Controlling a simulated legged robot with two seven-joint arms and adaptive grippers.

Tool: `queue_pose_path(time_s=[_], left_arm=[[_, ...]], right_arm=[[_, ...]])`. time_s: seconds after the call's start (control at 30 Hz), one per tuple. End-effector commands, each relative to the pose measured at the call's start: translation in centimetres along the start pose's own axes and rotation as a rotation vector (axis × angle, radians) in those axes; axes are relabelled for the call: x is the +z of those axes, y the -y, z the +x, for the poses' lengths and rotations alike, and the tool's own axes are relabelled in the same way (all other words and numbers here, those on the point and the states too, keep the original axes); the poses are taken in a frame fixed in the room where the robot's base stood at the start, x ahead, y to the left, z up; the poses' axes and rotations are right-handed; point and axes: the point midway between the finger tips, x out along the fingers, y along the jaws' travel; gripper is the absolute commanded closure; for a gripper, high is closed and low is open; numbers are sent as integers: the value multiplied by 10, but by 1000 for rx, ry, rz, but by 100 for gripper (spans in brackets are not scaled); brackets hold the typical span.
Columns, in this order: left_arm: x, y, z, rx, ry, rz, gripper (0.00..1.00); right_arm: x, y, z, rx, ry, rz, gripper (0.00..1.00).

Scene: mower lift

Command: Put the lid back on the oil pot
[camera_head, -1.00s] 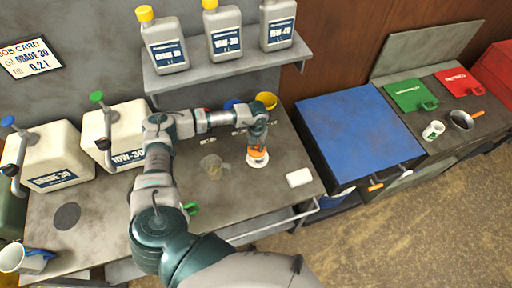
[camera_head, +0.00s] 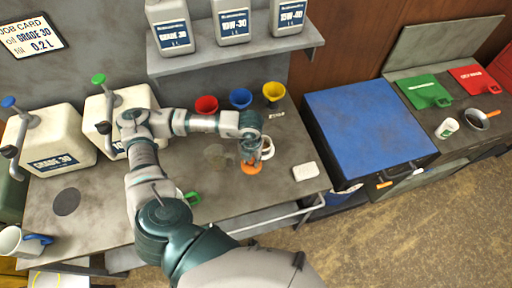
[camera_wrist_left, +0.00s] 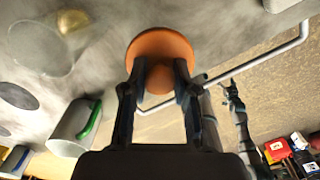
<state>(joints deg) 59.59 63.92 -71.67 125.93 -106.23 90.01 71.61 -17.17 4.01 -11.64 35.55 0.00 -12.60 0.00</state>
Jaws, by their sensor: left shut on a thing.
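My left gripper (camera_head: 251,157) is shut on the knob of an orange round lid (camera_head: 250,168). In the left wrist view the lid (camera_wrist_left: 160,47) is a disc beyond the fingertips, with its knob between them. In the head view a white pot (camera_head: 268,148), probably the oil pot, stands on the bench just right of and behind the lid, partly hidden by the gripper. The lid appears apart from it, on its near left side. A dark arm end, likely my right gripper (camera_wrist_left: 231,94), shows small in the left wrist view; its jaws are unclear.
A clear jug (camera_head: 216,156) stands left of the lid. A mug with a green handle (camera_wrist_left: 72,130) shows in the left wrist view. A white block (camera_head: 305,171) lies to the right. Red (camera_head: 206,104), blue (camera_head: 240,97) and yellow (camera_head: 273,91) funnels are behind.

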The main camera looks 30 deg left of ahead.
Motion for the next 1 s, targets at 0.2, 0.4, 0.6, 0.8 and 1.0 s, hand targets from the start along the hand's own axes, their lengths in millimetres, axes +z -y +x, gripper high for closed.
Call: queue_pose_path(time_s=[0.2,0.4,0.6,0.8,1.0], left_arm=[[-12,0,-3,-1,-1,-18,100],[43,4,-15,-5,-4,-151,100],[105,1,-24,-4,-8,-355,100],[133,-5,-22,-1,-6,-506,100],[137,-7,-14,2,-3,-532,100]], right_arm=[[2,-9,3,10,3,-2,20],[2,-14,-7,16,3,-2,20],[1,-14,-18,16,3,-2,20],[-1,-11,-24,12,1,0,20],[-1,-5,-18,6,0,2,20]])
